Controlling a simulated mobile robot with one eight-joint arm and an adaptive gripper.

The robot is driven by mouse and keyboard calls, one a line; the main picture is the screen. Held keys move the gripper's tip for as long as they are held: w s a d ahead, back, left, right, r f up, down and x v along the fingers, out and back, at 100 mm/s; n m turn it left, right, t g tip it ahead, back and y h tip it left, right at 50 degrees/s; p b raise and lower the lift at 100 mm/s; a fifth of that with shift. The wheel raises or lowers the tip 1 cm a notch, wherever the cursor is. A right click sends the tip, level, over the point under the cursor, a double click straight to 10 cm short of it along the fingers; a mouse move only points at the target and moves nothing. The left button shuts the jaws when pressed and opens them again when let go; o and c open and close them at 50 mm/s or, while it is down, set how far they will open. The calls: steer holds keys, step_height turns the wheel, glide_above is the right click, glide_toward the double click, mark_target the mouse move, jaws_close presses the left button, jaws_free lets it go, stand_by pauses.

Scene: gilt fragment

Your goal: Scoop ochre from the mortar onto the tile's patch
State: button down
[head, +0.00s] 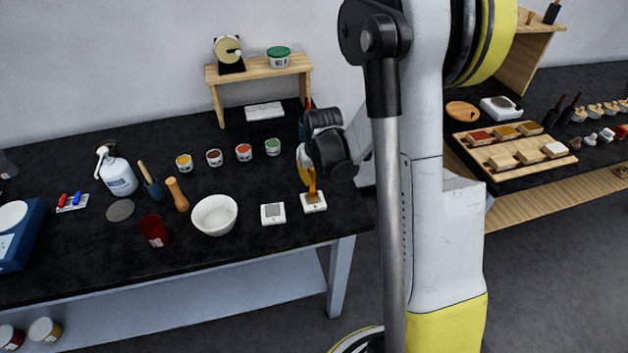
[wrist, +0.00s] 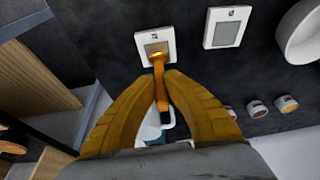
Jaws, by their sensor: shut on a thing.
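My gripper (wrist: 162,78) is shut on a thin ochre-coloured tool, the scoop (wrist: 160,66), which shows between its yellow fingers. The scoop's tip is over the patch of a white tile (wrist: 168,35); I cannot tell whether it touches. A gold-brown tone shows at the tip, and I cannot tell ochre from scoop there. In the head view my gripper (head: 308,182) points down above the same tile (head: 315,208). The mortar, a white bowl (head: 214,215), stands to the left; its rim also shows at the wrist view's upper right (wrist: 287,45). Its inside looks pale.
A second white tile (head: 272,213) with a grey patch lies between mortar and first tile. Several small paint pots (head: 244,152) stand behind. A wooden pestle (head: 177,194) and a dark red cup (head: 154,230) are left of the mortar. A small wooden shelf (head: 258,70) stands at the back.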

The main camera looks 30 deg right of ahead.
steer(key=shift+w+d, duration=0.15)
steer(key=shift+w, duration=0.45)
step_height(320, 180, up, 4)
steer(key=shift+f+p, duration=0.1)
steer(key=shift+p, duration=0.9)
steer(key=shift+w+r+p, duration=0.2)
steer(key=shift+r+p, duration=0.25)
steer(key=shift+r, duration=0.2)
steer(key=shift+w+p+v, duration=0.15)
steer(key=shift+p+v, duration=0.3)
steer(key=shift+v, duration=0.25)
steer(key=shift+w+p+v, duration=0.15)
steer(key=shift+p+v, duration=0.3)
steer(key=shift+v, duration=0.25)
steer(key=shift+d, duration=0.15)
steer(key=shift+r, duration=0.1)
